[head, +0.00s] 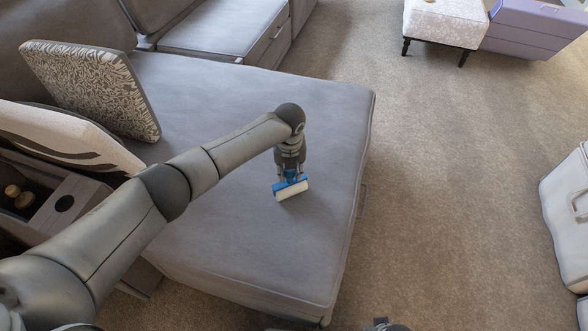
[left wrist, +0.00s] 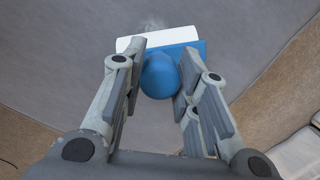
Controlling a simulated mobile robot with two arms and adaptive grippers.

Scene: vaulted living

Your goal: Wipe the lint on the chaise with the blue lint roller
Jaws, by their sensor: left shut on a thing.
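The grey chaise (head: 230,235) fills the middle of the head view. My left gripper (head: 289,173) is over its right half, pointing down, shut on the blue lint roller (head: 291,187). In the left wrist view the roller's round blue handle (left wrist: 160,77) is between my fingers, and its white roll (left wrist: 130,43) lies beyond. The roll is at or just above the cushion; I cannot tell if it touches. A faint whitish lint patch (left wrist: 152,23) shows on the fabric just past the roll. I cannot make out lint in the head view.
A patterned cushion (head: 92,88) and a pale striped cushion (head: 55,140) lean at the left. A console with a cup hole (head: 64,203) is below them. A footstool (head: 445,22) and purple chest (head: 525,28) stand far right.

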